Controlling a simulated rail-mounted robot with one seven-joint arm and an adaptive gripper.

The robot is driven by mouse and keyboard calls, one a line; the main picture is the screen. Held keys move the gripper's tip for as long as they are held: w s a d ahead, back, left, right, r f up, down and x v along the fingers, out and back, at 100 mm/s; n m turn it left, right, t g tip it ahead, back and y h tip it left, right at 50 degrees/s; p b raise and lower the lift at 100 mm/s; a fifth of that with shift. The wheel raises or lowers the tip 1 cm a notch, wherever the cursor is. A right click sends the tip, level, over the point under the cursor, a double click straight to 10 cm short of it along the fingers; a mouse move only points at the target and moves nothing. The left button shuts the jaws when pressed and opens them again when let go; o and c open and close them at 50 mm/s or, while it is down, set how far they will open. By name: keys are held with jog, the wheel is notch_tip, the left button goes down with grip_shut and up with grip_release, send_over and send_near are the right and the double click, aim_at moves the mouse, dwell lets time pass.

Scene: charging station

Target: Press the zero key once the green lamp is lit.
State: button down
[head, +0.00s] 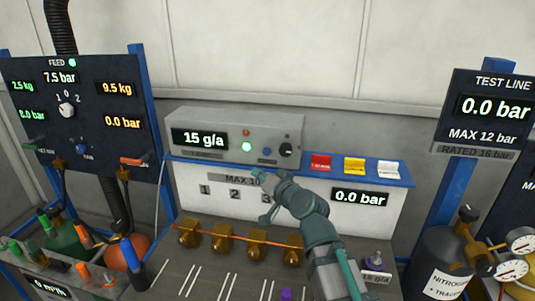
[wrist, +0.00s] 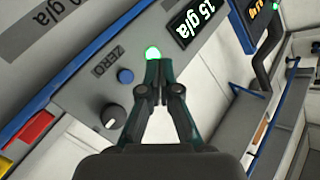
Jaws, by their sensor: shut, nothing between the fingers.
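The grey weighing unit (head: 225,124) stands on the shelf and its display (head: 199,138) reads 15 g/a. The green lamp (head: 246,146) glows bright; it also glows in the wrist view (wrist: 153,52). A red lamp (head: 246,132) is above it. The zero key is a round blue button (wrist: 125,75) beside the ZERO label (wrist: 108,61); it also shows in the head view (head: 267,152). My gripper (head: 258,172) is shut and empty in front of the panel. In the wrist view its fingertips (wrist: 159,66) are beside the green lamp, right of the zero key. Contact cannot be told.
A black knob (head: 286,150) is close to the zero key. Red (head: 320,162), yellow (head: 354,165) and white (head: 388,169) rocker switches sit to the right on the blue shelf. Several brass valves (head: 223,239) stand below. A gas cylinder (head: 446,262) is at the right.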

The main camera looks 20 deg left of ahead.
aim_at(267, 152)
jog(key=shift+w, duration=0.1)
jog(key=shift+w+a+b, duration=0.2)
jog(key=shift+w+b, duration=0.45)
jog(key=shift+w, duration=1.5)
jog(key=shift+w+a+b, duration=0.2)
jog(key=shift+w+b, duration=0.45)
jog(key=shift+w, duration=1.5)
jog(key=shift+w+f, duration=0.1)
jog(key=shift+w, duration=0.1)
jog(key=shift+w+b, duration=0.25)
jog(key=shift+b, duration=0.2)
jog(key=shift+w+a+b, duration=0.1)
jog(key=shift+w+b, duration=0.2)
jog(key=shift+w, duration=0.1)
jog(key=shift+s, duration=0.85)
